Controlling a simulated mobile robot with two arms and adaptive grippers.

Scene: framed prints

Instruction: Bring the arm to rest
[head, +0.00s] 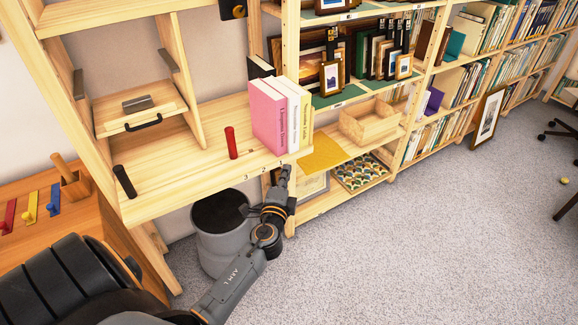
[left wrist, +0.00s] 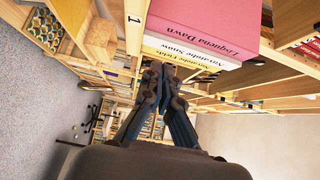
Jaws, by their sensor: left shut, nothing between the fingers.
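My left gripper (head: 284,176) is shut and empty in the head view, in front of the front edge of the wooden shelf (head: 190,160). It is just below and beside a row of upright books. The left wrist view shows its two fingers (left wrist: 165,75) closed together at the tips. A pink book (head: 268,116) stands at the near end of the row, with a white book (head: 293,112) and a yellow book (head: 306,118) beside it. In the left wrist view the pink book (left wrist: 205,25) appears upside down, close to the fingertips. My right gripper is not in view.
A red cylinder (head: 231,142) and a black cylinder (head: 124,181) stand on the shelf. A grey bin (head: 212,250) is on the floor below, close to my left arm. A framed picture (head: 487,118) leans against the bookcases.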

